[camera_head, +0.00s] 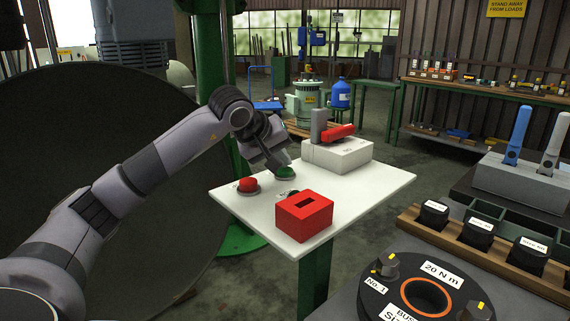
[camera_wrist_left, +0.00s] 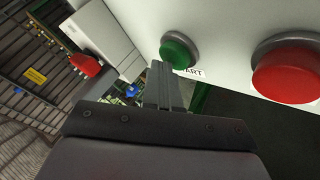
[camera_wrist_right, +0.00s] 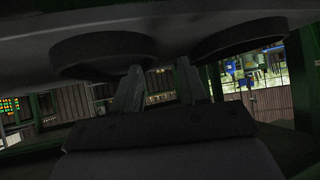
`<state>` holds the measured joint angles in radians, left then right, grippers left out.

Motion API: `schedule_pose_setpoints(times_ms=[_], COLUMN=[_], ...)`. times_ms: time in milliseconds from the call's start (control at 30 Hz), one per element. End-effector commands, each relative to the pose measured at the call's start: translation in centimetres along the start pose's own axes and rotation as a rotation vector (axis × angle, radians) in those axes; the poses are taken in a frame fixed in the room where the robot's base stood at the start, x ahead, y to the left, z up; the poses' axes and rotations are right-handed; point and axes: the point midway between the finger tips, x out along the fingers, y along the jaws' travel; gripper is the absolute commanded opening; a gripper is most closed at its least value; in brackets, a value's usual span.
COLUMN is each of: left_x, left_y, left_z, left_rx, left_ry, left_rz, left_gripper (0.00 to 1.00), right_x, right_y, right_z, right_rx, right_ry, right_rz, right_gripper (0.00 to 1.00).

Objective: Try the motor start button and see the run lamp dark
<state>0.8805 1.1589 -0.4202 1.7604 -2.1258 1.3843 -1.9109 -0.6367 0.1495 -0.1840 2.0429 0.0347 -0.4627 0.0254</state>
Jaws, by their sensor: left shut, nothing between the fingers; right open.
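The green start button (camera_head: 285,172) sits on the white panel (camera_head: 370,187); it also shows in the left wrist view (camera_wrist_left: 177,50), beside a label partly reading "ART". My left gripper (camera_head: 280,164) is shut and empty, its tips right beside the green button; I cannot tell whether they touch it. A red button (camera_head: 248,185) is left of the green one, and larger in the left wrist view (camera_wrist_left: 288,72). A small dark item (camera_head: 287,194) lies partly behind a red box (camera_head: 304,215); I cannot tell whether it is a lamp. My right gripper (camera_wrist_right: 156,88) is open and empty.
A pale switch box (camera_head: 338,155) with a red lever (camera_head: 338,132) stands at the panel's back. Black labelled blocks (camera_head: 433,215) and a round "20 N m" fixture (camera_head: 390,288) are at the right. Dark round undersides (camera_wrist_right: 103,55) hang close above my right gripper.

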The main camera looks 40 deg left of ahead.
Motion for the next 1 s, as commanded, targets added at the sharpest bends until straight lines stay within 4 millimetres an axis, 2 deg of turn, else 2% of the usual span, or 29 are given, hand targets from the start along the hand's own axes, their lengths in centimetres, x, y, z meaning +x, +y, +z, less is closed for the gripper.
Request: schedule_pose_setpoints(times_ms=[233, 667, 1000], left_x=[-1.2, -1.4, -3.7], left_y=[0.8, 1.0, 2.7], left_z=[-0.9, -1.1, -2.7], left_rx=[-0.001, -0.001, 0.000], left_ry=[-0.001, 0.002, 0.001], left_rz=[-0.001, 0.001, 0.000], left_gripper=[0.00, 0.00, 0.00], right_x=[-1.1, -1.2, -3.2], right_y=[-0.1, 0.0, -0.2], right_z=[-1.4, -1.5, -4.2], right_rx=[-0.001, -0.004, -0.004], right_ry=[0.000, -0.001, -0.001], right_rz=[0.000, 0.000, 0.000], right_gripper=[0.43, 0.43, 0.43])
